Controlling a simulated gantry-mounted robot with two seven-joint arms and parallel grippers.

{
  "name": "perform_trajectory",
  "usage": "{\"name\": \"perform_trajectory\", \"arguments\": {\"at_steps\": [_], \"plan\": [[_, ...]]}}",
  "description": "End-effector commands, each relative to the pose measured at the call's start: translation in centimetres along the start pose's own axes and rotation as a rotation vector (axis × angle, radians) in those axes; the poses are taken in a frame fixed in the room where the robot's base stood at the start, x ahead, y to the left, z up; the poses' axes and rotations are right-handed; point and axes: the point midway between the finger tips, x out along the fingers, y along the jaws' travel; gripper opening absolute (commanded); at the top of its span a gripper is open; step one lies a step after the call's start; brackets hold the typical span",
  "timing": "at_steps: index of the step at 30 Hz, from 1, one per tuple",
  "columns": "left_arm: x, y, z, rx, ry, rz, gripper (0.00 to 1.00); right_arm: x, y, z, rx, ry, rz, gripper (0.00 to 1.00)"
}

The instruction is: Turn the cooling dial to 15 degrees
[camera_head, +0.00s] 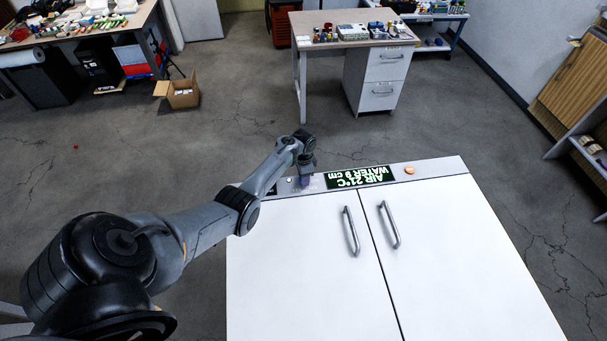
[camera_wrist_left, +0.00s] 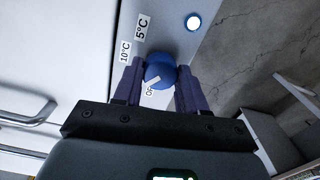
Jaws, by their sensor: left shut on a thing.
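The cooling dial (camera_wrist_left: 160,72) is a round blue knob with a white pointer mark, set in the grey panel strip. In the left wrist view the mark points to the lower left. Labels reading 10°C (camera_wrist_left: 125,52) and 5°C (camera_wrist_left: 141,27) stand beside the dial; a label below it is partly hidden. My left gripper (camera_wrist_left: 160,80) has its two fingers on either side of the dial, shut on it. In the head view my left gripper (camera_head: 305,180) is at the panel's left end and hides the dial. My right gripper is not in view.
A green display (camera_head: 360,177), upside down, reads AIR 21°C and WATER 9 cm. An orange button (camera_head: 409,170) lies right of it. A lit round button (camera_wrist_left: 193,22) is near the dial. White cabinet doors with handles (camera_head: 351,232) are below. A desk (camera_head: 350,30) stands behind.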

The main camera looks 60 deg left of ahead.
Motion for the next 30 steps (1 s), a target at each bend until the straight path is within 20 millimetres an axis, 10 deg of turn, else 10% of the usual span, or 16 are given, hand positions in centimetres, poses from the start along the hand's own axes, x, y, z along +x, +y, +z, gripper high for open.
{"name": "perform_trajectory", "arguments": {"at_steps": [24, 25, 30], "plan": [[0.05, 0.01, -0.03, 0.133, 0.001, -0.001, 0.11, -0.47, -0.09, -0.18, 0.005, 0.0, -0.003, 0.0], [0.06, 0.01, -0.02, 0.133, 0.001, -0.001, 0.46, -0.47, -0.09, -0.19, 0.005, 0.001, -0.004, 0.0], [0.05, 0.01, -0.01, 0.133, 0.0, -0.001, 0.67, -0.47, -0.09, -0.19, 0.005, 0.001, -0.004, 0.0]]}}
